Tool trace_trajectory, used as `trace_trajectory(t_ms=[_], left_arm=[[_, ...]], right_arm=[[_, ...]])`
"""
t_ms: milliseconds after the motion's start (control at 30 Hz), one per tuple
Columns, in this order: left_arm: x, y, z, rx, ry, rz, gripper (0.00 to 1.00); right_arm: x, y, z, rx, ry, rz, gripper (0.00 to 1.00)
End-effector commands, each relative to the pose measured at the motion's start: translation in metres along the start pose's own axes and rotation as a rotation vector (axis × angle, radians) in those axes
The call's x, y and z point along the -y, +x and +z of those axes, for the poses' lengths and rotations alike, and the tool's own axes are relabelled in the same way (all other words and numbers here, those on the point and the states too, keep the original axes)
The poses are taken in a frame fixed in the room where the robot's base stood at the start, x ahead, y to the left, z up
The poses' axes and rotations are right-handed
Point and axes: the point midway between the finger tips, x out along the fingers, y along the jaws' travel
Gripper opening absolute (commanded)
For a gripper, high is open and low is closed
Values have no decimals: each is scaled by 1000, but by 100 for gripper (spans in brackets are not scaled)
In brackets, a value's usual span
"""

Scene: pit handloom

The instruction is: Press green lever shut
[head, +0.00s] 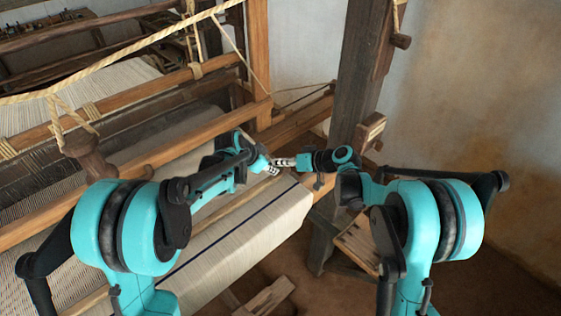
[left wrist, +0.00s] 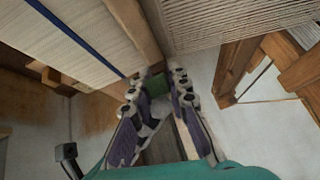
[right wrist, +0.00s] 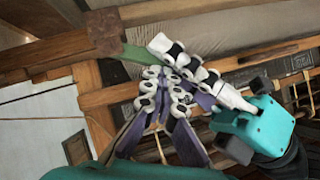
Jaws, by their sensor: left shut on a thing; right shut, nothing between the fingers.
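The green lever (left wrist: 157,84) shows as a small green block between the left fingertips in the left wrist view. In the right wrist view it is a green strip (right wrist: 133,59) beside a wooden post, running under the fingers. My left gripper (head: 271,168) is shut on the green lever at the near end of the loom; its pale fingers (right wrist: 172,50) also cross the right wrist view. My right gripper (head: 284,162) is shut and empty, its tips right by the left gripper's fingers. Whether they touch is unclear. The grippers hide the lever in the head view.
Woven cloth with a dark blue stripe (head: 235,232) lies over the front beam below the grippers. Wooden loom beams (head: 190,83) and ropes stand behind. A thick dark post (head: 358,75) rises at right of centre. A small stool (head: 360,240) stands below right.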

Motion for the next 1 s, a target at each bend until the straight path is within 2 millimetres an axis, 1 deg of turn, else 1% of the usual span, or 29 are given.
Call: trace_trajectory(t_ms=[33, 67, 100, 433, 567, 667, 900, 1000], left_arm=[[2, -1, -3, -8, -2, -6, 19], [2, -1, -3, -9, -2, -6, 27], [2, -1, -4, -9, -2, -6, 38], [2, -1, -3, -8, -2, -4, 38], [2, -8, -3, -7, -2, -4, 38], [2, -24, -2, -7, -3, -5, 38], [2, -77, -2, -7, -5, -5, 38], [1, -95, -2, -7, -4, -4, 38]], right_arm=[[2, 2, 7, 19, -8, -3, 0], [2, 2, 7, 20, -8, -3, 0], [2, 2, 7, 19, -8, -3, 0], [2, 2, 6, 15, -6, -4, 0], [2, 2, 5, 14, -5, -3, 0], [1, 1, 5, 13, -5, -3, 0], [1, 1, 4, 12, -5, -2, 0], [1, 1, 4, 12, -4, -2, 0]])
